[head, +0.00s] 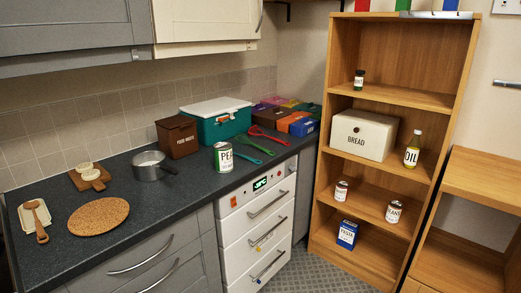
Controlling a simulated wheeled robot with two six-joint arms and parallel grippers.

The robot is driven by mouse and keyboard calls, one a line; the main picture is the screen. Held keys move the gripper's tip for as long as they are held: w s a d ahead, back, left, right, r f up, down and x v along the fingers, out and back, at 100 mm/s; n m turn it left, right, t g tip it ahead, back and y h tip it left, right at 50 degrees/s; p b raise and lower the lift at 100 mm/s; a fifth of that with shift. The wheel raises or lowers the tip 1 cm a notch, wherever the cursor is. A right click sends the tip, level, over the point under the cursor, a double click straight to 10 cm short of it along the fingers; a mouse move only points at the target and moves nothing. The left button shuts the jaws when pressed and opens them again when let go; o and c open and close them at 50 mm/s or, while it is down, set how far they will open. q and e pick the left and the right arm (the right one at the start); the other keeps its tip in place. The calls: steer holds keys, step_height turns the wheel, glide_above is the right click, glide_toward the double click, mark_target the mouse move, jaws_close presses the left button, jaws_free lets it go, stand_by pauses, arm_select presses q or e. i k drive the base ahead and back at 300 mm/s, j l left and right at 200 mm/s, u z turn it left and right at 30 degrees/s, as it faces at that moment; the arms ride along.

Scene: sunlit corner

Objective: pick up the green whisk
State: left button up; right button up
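Two slim green utensils lie on the dark counter, in front of the teal box with the white lid and right of the pea can. The upper one (257,146) and the lower one (247,157) are both small in view, and I cannot tell for sure which is the green whisk. A red utensil (268,134) lies just behind them. Neither of my grippers shows in the head view.
On the dark counter (135,181) stand a pea can (223,157), teal box (216,128), brown food waste bin (178,137) and grey saucepan (149,170). A cork mat (98,217) lies nearer. A wooden shelf (447,103) stands at right; patterned floor (320,270) is clear.

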mark_target(262, 149)
steer(key=i+l+u, duration=0.45)
steer(key=i+l, duration=0.8)
steer(key=l, duration=0.15)
